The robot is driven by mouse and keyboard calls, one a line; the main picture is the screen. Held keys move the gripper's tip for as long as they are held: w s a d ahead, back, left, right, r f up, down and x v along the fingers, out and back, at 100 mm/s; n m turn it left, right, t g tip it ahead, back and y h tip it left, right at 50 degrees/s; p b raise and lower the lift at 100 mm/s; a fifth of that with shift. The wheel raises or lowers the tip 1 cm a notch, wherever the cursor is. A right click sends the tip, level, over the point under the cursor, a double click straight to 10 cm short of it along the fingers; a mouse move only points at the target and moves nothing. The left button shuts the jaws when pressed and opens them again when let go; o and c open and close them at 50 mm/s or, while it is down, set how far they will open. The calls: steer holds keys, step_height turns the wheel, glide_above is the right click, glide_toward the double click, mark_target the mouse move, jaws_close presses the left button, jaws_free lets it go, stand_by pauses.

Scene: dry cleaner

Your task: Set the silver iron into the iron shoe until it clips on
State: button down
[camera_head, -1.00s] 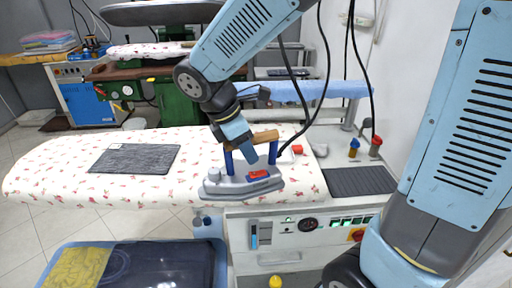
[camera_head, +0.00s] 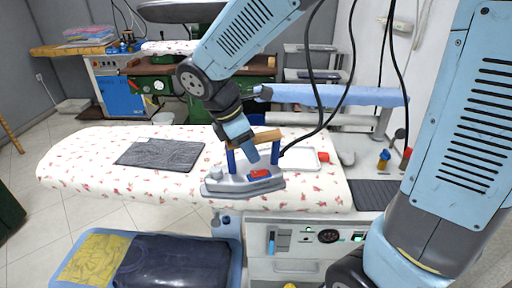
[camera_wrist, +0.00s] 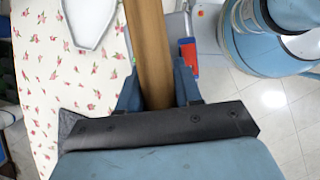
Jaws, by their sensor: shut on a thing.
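The silver iron (camera_head: 240,186) has a wooden handle, blue posts and a red part on top. My gripper (camera_head: 247,150) is shut on its handle and holds it roughly level at the front edge of the ironing board; I cannot tell the gap below. In the wrist view the handle (camera_wrist: 150,45) runs between the fingers, and most of the iron is hidden. A white, rimmed plate with a pointed end, seemingly the iron shoe (camera_head: 309,160), lies on the board behind and right of the iron, partly hidden by it. It also shows in the wrist view (camera_wrist: 89,20).
The flowered ironing board (camera_head: 90,165) carries a dark grey mat (camera_head: 160,154) left of the iron. A blue bin (camera_head: 236,262) with folded clothes stands below at front left. A cable hangs behind the iron. Small bottles (camera_head: 384,160) stand at right.

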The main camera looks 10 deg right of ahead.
steer(key=shift+a+r, duration=0.1)
steer(key=w+d+r+m+g, duration=0.2)
steer(key=w+d+m, duration=0.2)
steer(key=w+d, duration=1.2)
step_height(320, 180, down, 7)
steer(key=shift+w+d, duration=0.15)
steer(key=shift+w, duration=0.1)
stand_by(0.6)
steer(key=shift+f, duration=0.9)
stand_by(4.2)
